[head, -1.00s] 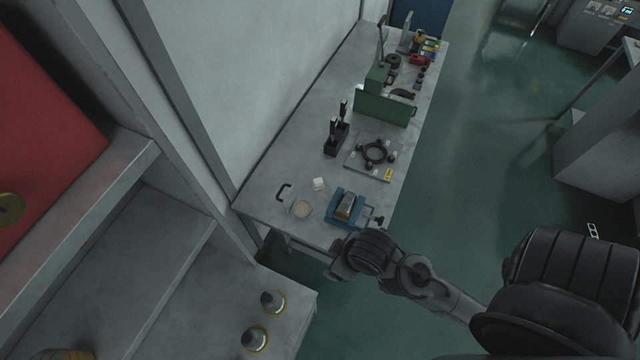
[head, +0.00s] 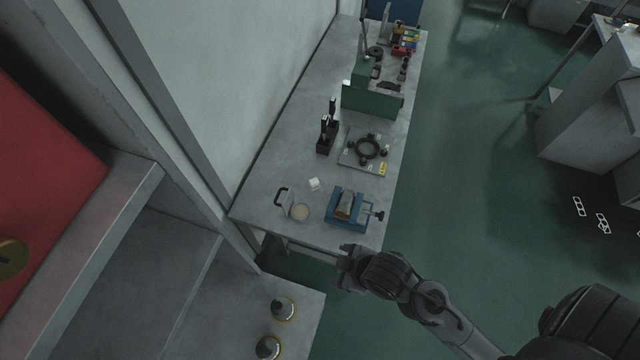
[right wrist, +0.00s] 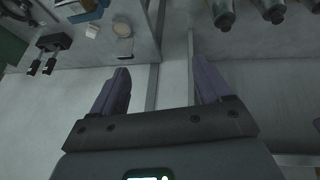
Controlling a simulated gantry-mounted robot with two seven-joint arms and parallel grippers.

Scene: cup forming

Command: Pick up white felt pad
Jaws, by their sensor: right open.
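A small white piece (head: 314,184), which looks like the white felt pad, lies on the grey workbench (head: 262,190) near its front left end. It also shows at the top left of the right wrist view (right wrist: 92,31). A round beige disc (head: 300,212) lies just in front of it. My right gripper (right wrist: 162,75) is open with nothing between its purple fingers. In the head view my right arm's end is low, beyond the bench's near edge and apart from the white piece. My left gripper is not in view.
A blue vise (head: 334,214) stands right of the disc. A black holder (head: 326,146), a plate with a black ring (head: 349,160) and a green machine (head: 370,101) stand farther back.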

